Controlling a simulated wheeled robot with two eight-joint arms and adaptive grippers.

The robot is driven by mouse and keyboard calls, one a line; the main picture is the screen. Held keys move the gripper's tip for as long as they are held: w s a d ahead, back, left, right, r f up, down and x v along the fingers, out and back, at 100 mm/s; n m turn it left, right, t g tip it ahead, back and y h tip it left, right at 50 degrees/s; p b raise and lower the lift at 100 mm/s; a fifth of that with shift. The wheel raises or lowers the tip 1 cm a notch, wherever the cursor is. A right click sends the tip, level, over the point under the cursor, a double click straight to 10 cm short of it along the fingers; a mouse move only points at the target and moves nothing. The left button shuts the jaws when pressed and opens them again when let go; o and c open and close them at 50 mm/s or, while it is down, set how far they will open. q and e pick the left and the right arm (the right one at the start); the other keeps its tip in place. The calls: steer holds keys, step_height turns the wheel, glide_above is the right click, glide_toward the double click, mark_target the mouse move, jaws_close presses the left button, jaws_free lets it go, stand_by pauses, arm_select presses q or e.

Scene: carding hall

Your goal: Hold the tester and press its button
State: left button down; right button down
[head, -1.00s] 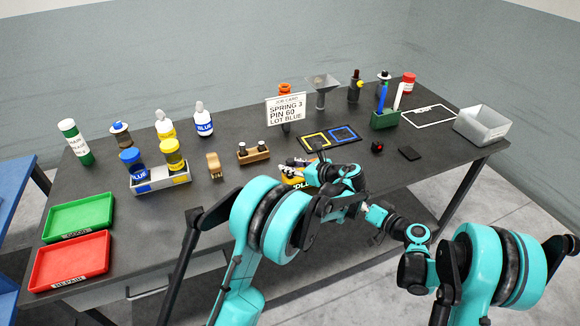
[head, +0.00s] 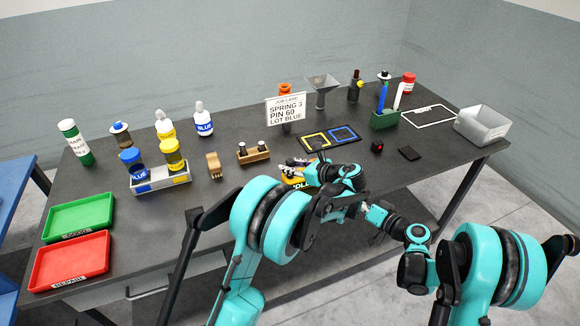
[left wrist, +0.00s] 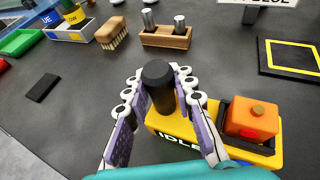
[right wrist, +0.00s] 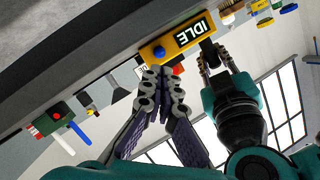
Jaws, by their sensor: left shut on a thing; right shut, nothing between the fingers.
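The tester (left wrist: 178,124) is a yellow box with a black upright handle (left wrist: 158,72), an orange block (left wrist: 250,120) and a display reading IDLE. My left gripper (left wrist: 160,88) is shut on the black handle, one finger on each side. In the head view the tester (head: 296,181) is partly hidden behind my left arm. In the right wrist view the tester (right wrist: 187,38) shows its blue button (right wrist: 159,53). My right gripper (right wrist: 162,74) is shut and empty, its tips close to the button; I cannot tell whether they touch it.
A wooden holder (head: 254,157), a brush (head: 214,166) and a blue-and-yellow framed mat (head: 315,141) lie near the tester. A job card (head: 286,110) stands behind. Green (head: 80,216) and red (head: 70,262) trays are at left. The table's front edge is close to my arms.

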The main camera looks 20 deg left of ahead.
steer(key=s+a+f+n+g, duration=0.1)
steer(key=s+a+f+g, duration=0.2)
steer(key=s+a, duration=0.15)
steer(key=s+d+f+m+t+h, duration=0.1)
steer(key=d+f+h, duration=0.4)
steer(key=f+h, duration=0.6)
step_height(320, 180, up, 12)
steer(key=w+a+n+t+h, duration=0.1)
steer(key=a+n+t+h, duration=0.1)
steer(key=t, duration=0.5)
steer(key=shift+w+a+t+h, duration=0.3)
steer(key=shift+a+t+h, duration=0.1)
steer(key=shift+h, duration=0.1)
steer(key=shift+w+a, duration=0.9)
steer(key=shift+w, duration=0.25)
steer(key=shift+w+a, duration=0.9)
steer(key=shift+w, duration=0.2)
steer(key=shift+w+a, duration=0.9)
steer(key=shift+w, duration=0.25)
